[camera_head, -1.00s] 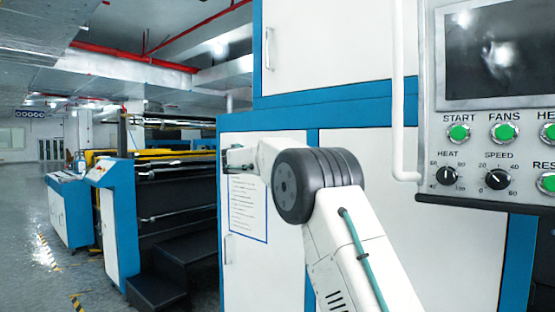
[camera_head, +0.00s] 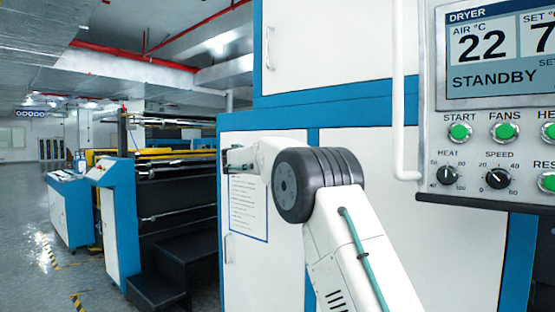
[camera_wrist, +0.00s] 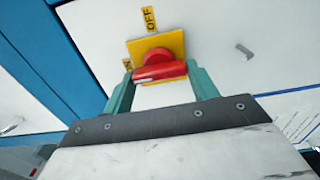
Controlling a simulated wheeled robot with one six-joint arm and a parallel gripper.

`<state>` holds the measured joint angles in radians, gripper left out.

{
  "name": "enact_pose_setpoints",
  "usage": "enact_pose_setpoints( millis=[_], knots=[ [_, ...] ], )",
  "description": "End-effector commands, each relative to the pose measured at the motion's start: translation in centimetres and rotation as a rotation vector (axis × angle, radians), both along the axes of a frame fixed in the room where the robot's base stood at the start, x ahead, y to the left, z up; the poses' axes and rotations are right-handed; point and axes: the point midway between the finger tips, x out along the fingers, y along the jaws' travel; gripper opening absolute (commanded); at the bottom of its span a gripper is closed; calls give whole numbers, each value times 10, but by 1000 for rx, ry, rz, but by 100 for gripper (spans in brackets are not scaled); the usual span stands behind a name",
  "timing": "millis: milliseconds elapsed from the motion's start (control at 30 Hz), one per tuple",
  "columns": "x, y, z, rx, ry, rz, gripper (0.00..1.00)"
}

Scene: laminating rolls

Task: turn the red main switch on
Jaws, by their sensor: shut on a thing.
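The red main switch (camera_wrist: 157,68) sits on a yellow plate (camera_wrist: 178,46) on a white cabinet door in the wrist view. Its bar-shaped handle lies nearly crosswise, its left end close to the ON label (camera_wrist: 127,64). The OFF label (camera_wrist: 148,18) stands above the plate. My gripper (camera_wrist: 160,74) is shut on the handle, one teal finger at each end. In the head view the panel screen (camera_head: 500,55) is lit and reads DRYER, air 22 °C, STANDBY. The switch is hidden in that view.
The control panel (camera_head: 485,202) with green buttons and black knobs juts out at the right. A white vertical pipe (camera_head: 398,100) runs beside it. A paper sheet (camera_head: 248,210) is on the cabinet door. A blue and white machine (camera_head: 120,220) stands further left beside open floor.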

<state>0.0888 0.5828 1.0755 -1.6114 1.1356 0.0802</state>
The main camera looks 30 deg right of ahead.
Motion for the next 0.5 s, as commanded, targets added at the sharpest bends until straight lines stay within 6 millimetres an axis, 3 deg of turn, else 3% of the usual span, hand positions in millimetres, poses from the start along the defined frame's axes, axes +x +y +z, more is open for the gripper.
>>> enact_pose_setpoints(
  millis=[233,267,300,333,500],
  knots=[
    [1,1,2,-3,-2,4,35],
    [1,1,2,-3,-2,5,64],
    [1,1,2,-2,-3,4,75],
    [1,1,2,-2,-3,4,80],
    [0,1,1,-2,-2,2,80]
  ],
)
